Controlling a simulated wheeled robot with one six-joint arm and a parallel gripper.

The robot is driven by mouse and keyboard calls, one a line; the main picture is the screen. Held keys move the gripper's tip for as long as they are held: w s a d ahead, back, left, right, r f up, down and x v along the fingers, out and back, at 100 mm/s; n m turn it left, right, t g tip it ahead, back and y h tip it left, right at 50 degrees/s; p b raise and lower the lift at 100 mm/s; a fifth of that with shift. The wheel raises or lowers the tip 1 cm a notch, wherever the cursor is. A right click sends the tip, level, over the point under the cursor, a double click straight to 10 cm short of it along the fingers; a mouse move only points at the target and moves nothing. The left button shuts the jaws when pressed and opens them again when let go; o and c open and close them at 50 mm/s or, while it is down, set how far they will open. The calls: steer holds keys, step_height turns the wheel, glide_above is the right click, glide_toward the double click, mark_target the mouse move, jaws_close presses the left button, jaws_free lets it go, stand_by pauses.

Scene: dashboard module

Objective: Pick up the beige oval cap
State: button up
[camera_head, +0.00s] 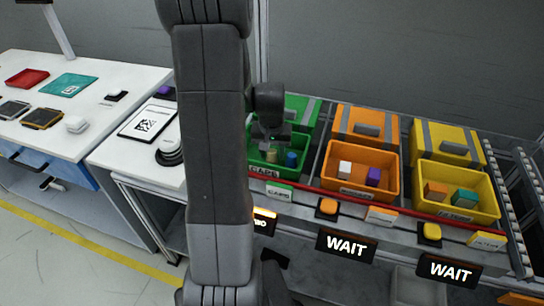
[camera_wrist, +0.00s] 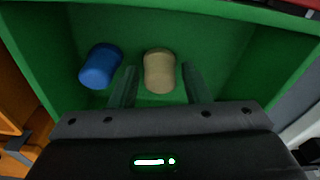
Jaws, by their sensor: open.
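The beige oval cap (camera_wrist: 159,72) stands on the floor of the green bin (camera_wrist: 215,40) in the wrist view. It shows small in the head view (camera_head: 271,156), partly behind my arm. My gripper (camera_wrist: 160,82) is open, with one finger on each side of the cap's near part. A gap shows between each finger and the cap. A blue cap (camera_wrist: 100,66) stands to the left of the left finger in the same bin.
The green bin's walls (camera_head: 262,168) surround the gripper. An orange bin (camera_head: 352,190) with a white and a purple piece stands to its right. A yellow bin (camera_head: 455,210) is further right. A white table (camera_head: 100,110) with trays and devices is at left.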

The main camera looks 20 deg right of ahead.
steer(key=shift+f, duration=0.1)
steer(key=c, duration=0.7)
steer(key=shift+c, duration=0.2)
